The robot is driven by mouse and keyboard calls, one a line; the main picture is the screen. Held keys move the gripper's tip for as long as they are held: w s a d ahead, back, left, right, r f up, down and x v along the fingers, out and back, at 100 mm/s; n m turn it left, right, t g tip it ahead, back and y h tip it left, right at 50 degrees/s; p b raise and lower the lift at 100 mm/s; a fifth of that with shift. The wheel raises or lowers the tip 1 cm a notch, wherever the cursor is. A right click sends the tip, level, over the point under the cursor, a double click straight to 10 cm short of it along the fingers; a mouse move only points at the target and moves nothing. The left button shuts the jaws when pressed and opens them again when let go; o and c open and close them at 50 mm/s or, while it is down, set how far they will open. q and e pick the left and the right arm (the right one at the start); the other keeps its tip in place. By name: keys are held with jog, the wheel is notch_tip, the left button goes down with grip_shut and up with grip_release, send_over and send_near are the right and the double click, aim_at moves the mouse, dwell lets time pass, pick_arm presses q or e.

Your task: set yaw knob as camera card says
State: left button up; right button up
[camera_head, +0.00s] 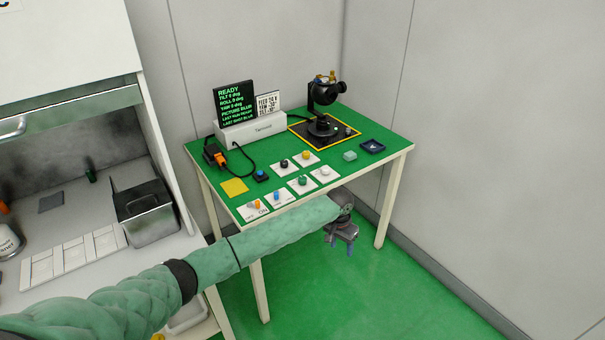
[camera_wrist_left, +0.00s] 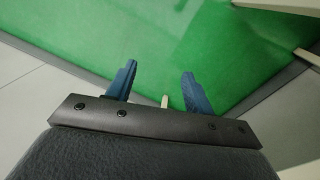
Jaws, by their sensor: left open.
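The knobs sit on white plates on the green-topped table: a black knob (camera_head: 284,163), a yellow knob (camera_head: 305,155), a green knob (camera_head: 302,181) and a white knob (camera_head: 323,170). Their labels are too small to read, so I cannot tell which is yaw. A white card (camera_head: 268,104) has a line starting with YAW; its number is hard to read. The dark screen (camera_head: 235,105) reads READY, with tilt, roll and yaw at 0 deg. My left gripper (camera_head: 341,249) is open and empty, pointing down past the table's front edge; its fingers show in the left wrist view (camera_wrist_left: 158,82).
A black gimbal camera (camera_head: 324,98) stands on a yellow-edged black pad at the back. An orange switch (camera_head: 254,206), blue switch (camera_head: 276,196), yellow square (camera_head: 234,187) and dark tray (camera_head: 372,146) share the tabletop. A grey bin (camera_head: 150,222) stands on the left bench.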

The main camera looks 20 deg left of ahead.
pick_arm(q)
jog(key=w+a+r+n+y+p, duration=0.1)
jog(key=w+a+r+n, duration=0.1)
jog(key=w+a+r, duration=0.8)
notch_tip(320, 180, up, 9)
jog(key=n+p, duration=0.1)
jog(key=n, duration=0.1)
send_over(303, 178)
jog(key=shift+f+y, duration=0.15)
jog(key=shift+y, duration=0.15)
jog(key=shift+a, duration=0.1)
jog(key=shift+f+p, duration=1.4)
jog(key=shift+f, duration=2.45)
pick_arm(e)
jog(key=s+d+f, duration=0.2)
jog(key=f, duration=0.4)
jog(key=s+d+f, duration=0.1)
jog(key=s+f, duration=0.1)
jog(key=f, duration=0.4)
jog(key=shift+d+f+h, duration=0.3)
jog(key=shift+d+f, duration=0.1)
pick_arm(q)
jog(key=c, duration=1)
pick_arm(e)
jog(key=shift+d, duration=0.1)
